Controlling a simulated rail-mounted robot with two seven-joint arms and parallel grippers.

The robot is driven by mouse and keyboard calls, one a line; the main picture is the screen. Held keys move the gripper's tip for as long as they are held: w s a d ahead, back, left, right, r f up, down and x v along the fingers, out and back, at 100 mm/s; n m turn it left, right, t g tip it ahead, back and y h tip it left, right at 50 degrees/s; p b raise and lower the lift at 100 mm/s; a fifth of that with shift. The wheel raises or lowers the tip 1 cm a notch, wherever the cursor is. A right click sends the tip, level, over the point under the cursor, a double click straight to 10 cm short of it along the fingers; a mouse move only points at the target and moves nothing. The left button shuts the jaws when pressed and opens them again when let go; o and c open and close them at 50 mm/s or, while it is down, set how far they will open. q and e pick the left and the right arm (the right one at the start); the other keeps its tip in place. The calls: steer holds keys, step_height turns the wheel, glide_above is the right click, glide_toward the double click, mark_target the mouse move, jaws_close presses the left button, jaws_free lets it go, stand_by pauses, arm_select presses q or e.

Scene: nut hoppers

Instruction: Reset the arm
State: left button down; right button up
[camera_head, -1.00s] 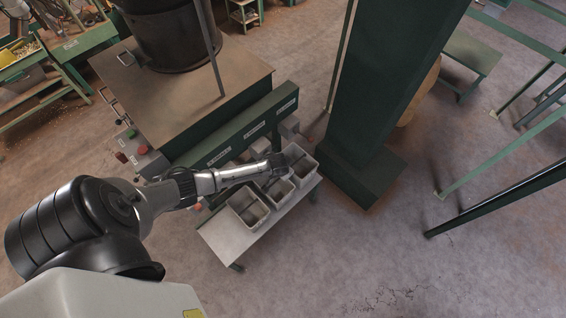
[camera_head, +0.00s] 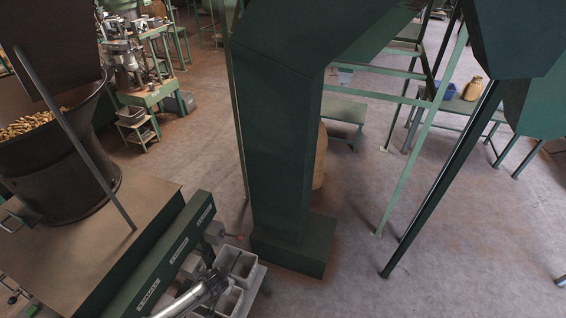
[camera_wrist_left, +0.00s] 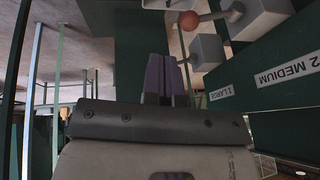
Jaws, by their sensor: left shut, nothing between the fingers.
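My left arm comes in at the bottom of the head view, and its gripper (camera_head: 221,274) is over or beside the grey bins (camera_head: 243,266). The exact gap to the bins cannot be told. In the left wrist view the two dark fingers of my left gripper (camera_wrist_left: 167,76) are together with nothing between them. They point towards the dark green machine front, below the chutes. My right gripper is in neither view.
The green panel (camera_head: 169,259) carries white labels; "1 LARGE" and "2 MEDIUM" read in the left wrist view. Near the fingers are a red knob (camera_wrist_left: 188,20) and grey chutes (camera_wrist_left: 207,50). A thick green column (camera_head: 275,150) stands beyond the bins. Open floor (camera_head: 420,270) lies right.

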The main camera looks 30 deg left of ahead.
arm_select(q)
steer(key=d+r+m+t, duration=0.1)
steer(key=d+r+m, duration=0.3)
steer(key=r, duration=0.5)
steer(key=d+r+m, duration=0.1)
steer(key=d+r, duration=0.6)
steer(key=r, duration=0.3)
steer(key=s+d+r+t+h, duration=0.1)
steer(key=s+d+r, duration=0.25)
steer(key=s, duration=0.25)
steer(key=s+d+r+h, duration=0.1)
steer(key=s+d+r, duration=0.25)
steer(key=s, duration=0.25)
steer(key=s+f+n+g, duration=0.1)
steer(key=s+f, duration=0.4)
steer(key=s, duration=0.5)
steer(key=shift+s+d+n+g+h, duration=0.3)
steer(key=shift+s+d+g+h, duration=0.1)
steer(key=shift+g, duration=0.4)
steer(key=shift+f, duration=0.1)
